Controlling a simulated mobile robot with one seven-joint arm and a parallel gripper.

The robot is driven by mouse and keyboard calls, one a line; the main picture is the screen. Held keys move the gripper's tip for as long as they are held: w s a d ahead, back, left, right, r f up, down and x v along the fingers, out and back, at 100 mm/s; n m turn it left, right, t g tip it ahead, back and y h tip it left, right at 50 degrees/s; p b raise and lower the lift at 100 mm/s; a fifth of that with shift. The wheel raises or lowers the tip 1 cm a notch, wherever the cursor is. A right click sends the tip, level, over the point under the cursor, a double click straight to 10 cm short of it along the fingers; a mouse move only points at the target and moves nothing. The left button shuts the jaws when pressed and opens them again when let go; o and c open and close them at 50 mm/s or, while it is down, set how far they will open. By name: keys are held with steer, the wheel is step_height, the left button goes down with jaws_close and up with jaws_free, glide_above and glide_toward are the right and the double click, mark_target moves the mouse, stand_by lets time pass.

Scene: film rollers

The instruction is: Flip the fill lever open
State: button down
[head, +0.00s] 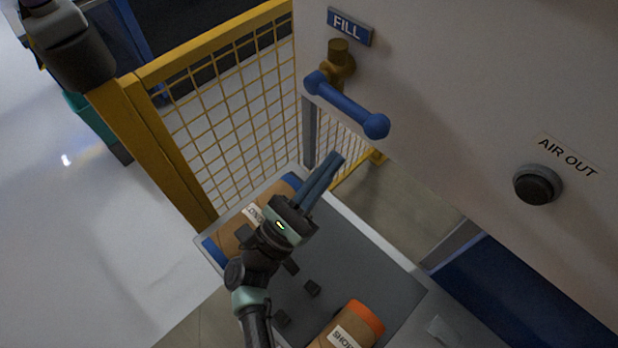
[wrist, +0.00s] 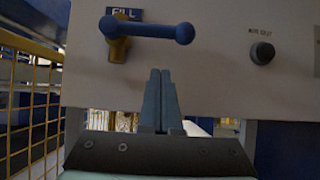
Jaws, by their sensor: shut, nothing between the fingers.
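The fill lever (head: 347,105) is a blue bar with a round knob at its right end. It is mounted on a brass valve (head: 339,62) under the blue FILL sign (head: 350,27) on a pale panel. The lever lies roughly crosswise, sloping down to the right in the head view. In the wrist view the lever (wrist: 147,29) runs nearly level near the top. My gripper (head: 335,161) is shut and empty, its blue fingers pointing up toward the panel. The fingertips (wrist: 160,73) are below the lever and apart from it.
A dark round AIR OUT button (head: 537,184) sits on the panel to the right. A yellow mesh fence (head: 230,108) stands at the left. A grey tray (head: 365,268) below my gripper holds brown rollers, one with an orange end (head: 365,318).

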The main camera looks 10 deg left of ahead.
mark_target(345, 104)
steer(key=shift+w+d+r+p, duration=0.3)
steer(key=shift+r+p, duration=0.3)
steer(key=shift+r, duration=0.25)
steer(key=shift+w+d+r+p, duration=0.15)
steer(key=shift+w+r+p, duration=0.2)
steer(key=shift+r+p, duration=0.4)
steer(key=shift+w+d+r+p, duration=0.3)
steer(key=shift+r+p, duration=0.2)
steer(key=shift+r, duration=0.45)
